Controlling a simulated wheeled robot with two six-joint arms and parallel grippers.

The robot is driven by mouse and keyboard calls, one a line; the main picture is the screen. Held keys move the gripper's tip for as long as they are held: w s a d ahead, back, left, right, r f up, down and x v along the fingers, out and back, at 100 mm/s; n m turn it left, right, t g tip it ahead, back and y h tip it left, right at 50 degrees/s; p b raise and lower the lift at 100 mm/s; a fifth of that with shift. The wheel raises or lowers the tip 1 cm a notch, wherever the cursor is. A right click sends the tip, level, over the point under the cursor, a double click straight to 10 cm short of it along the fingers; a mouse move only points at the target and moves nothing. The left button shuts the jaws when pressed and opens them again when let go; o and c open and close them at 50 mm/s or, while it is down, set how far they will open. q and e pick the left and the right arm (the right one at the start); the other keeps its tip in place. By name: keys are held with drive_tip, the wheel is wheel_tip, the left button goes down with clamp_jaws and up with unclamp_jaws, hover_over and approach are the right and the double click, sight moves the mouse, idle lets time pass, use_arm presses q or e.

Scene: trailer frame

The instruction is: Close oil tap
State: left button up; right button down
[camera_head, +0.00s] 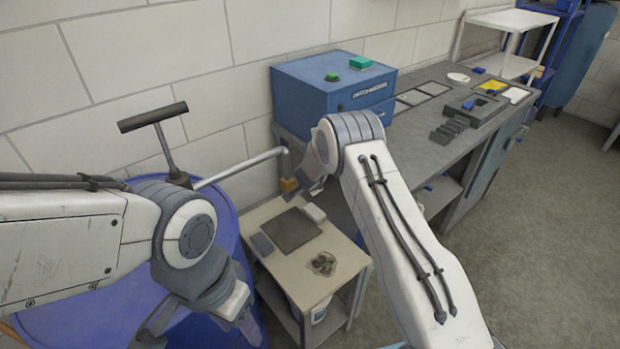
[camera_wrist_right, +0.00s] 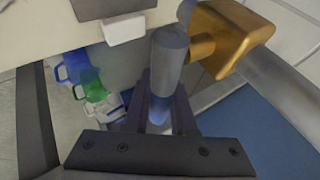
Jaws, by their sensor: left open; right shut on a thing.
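The brass oil tap (camera_head: 289,184) sits at the end of a grey pipe (camera_head: 238,168) that comes from the blue barrel (camera_head: 228,218). In the right wrist view the brass tap body (camera_wrist_right: 232,38) is close up, with a grey cylindrical handle (camera_wrist_right: 169,60) beside it. My right gripper (camera_head: 308,186) is at the tap; in its wrist view the fingers (camera_wrist_right: 164,112) are shut on that handle. My right arm partly hides the gripper in the head view. My left gripper (camera_head: 200,322) hangs open over the barrel, pointing down, clear of the tap.
A small beige table (camera_head: 345,262) with a dark plate (camera_head: 291,230) and a stained patch stands below the tap. A T-shaped pump handle (camera_head: 153,117) rises from the barrel. A blue cabinet (camera_head: 312,96) stands on the workbench behind. Open floor lies to the right.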

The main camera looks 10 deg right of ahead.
drive_tip(key=shift+a+f+y, duration=0.1)
drive_tip(key=shift+f+y, duration=0.05)
drive_tip(key=shift+y, duration=0.15)
drive_tip(key=c, duration=0.7)
unclamp_jaws()
drive_tip(key=shift+c, duration=0.2)
drive_tip(key=shift+s, duration=0.1)
drive_tip(key=b+v, duration=0.1)
drive_tip(key=v, duration=0.9)
